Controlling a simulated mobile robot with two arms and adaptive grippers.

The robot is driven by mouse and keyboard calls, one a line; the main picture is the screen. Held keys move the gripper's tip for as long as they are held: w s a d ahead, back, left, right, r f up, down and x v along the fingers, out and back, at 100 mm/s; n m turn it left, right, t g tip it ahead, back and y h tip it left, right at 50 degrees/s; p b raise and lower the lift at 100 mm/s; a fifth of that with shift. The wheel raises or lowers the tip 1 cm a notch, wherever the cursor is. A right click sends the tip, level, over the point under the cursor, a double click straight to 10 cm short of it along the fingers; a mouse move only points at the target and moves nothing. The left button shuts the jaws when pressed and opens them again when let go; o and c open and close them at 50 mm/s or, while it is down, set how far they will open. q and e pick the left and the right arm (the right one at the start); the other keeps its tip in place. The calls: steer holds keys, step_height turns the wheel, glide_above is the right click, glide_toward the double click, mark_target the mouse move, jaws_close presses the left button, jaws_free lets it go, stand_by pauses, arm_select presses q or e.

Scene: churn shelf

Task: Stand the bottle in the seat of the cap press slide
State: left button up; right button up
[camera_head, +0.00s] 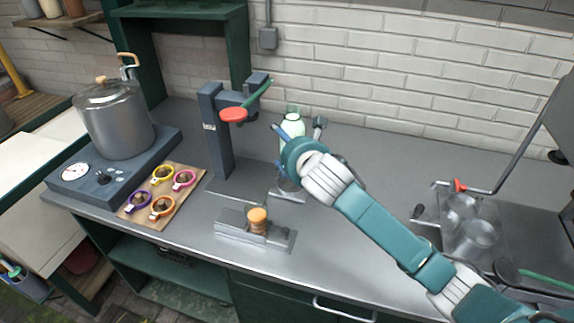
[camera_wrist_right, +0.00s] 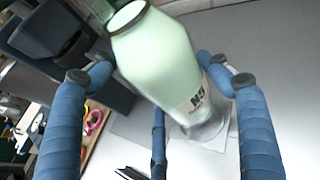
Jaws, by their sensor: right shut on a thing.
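In the right wrist view the bottle (camera_wrist_right: 160,55) fills the middle, with an "N5" label. My right gripper (camera_head: 300,130) is shut on it, blue fingers around its sides. My arm and gripper hide much of the bottle's lower part. Whether its bottom touches the slide or its seat I cannot tell. My left gripper is not in view.
A metal block holds orange caps (camera_head: 257,220) in front of the press. A board with several coloured cups (camera_head: 176,178) and a pot on a heater (camera_head: 115,120) stand left. Glass jars (camera_head: 462,212) stand right. Counter between the press block and jars is mostly clear.

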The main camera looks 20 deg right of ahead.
step_height(320, 180, down, 2)
steer(key=shift+w+f, duration=0.1)
steer(key=shift+f, duration=0.05)
step_height(320, 180, down, 4)
steer(key=shift+f, duration=0.15)
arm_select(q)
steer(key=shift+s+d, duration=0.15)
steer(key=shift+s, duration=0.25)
arm_select(e)
steer(key=o, duration=2)
steer(key=shift+f, duration=0.15)
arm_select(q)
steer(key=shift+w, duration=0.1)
arm_select(e)
steer(key=shift+s, duration=0.25)
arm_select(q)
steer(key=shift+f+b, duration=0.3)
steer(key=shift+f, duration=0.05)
arm_select(e)
steer(key=v, duration=1.1)
steer(key=shift+s, duration=0.4)
